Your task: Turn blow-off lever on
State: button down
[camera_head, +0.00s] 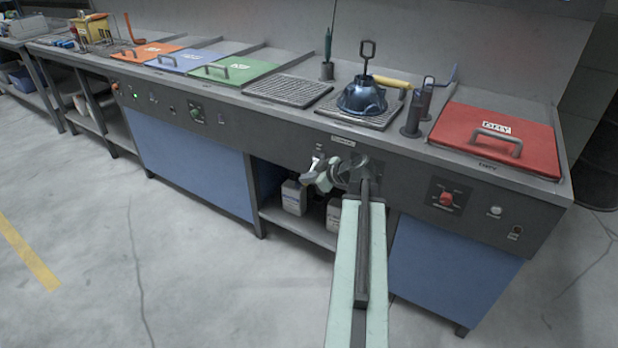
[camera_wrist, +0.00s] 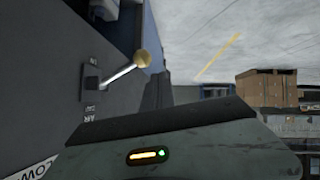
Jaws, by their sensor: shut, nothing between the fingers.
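The blow-off lever (camera_wrist: 125,72) shows in the wrist view as a silver rod with a brass-coloured ball knob, standing out from a small plate on the dark grey front panel. Panel lettering beside it is partly cut off. My gripper is shut and empty. Its body (camera_wrist: 160,145) fills the lower wrist view, with the knob a little beyond its dark edge; touching cannot be told.
On the bench are a red lid (camera_head: 500,138), a green lid (camera_head: 235,67), a blue dome (camera_head: 362,97) on a grille and dark upright cylinders (camera_head: 413,113). A red rotary switch (camera_head: 446,199) sits right on the panel. Pale containers (camera_head: 293,197) stand below. The floor in front is clear.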

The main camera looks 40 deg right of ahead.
jog(key=shift+d+f+b, duration=0.2)
jog(key=shift+f+b, duration=0.8)
jog(key=shift+f, duration=0.25)
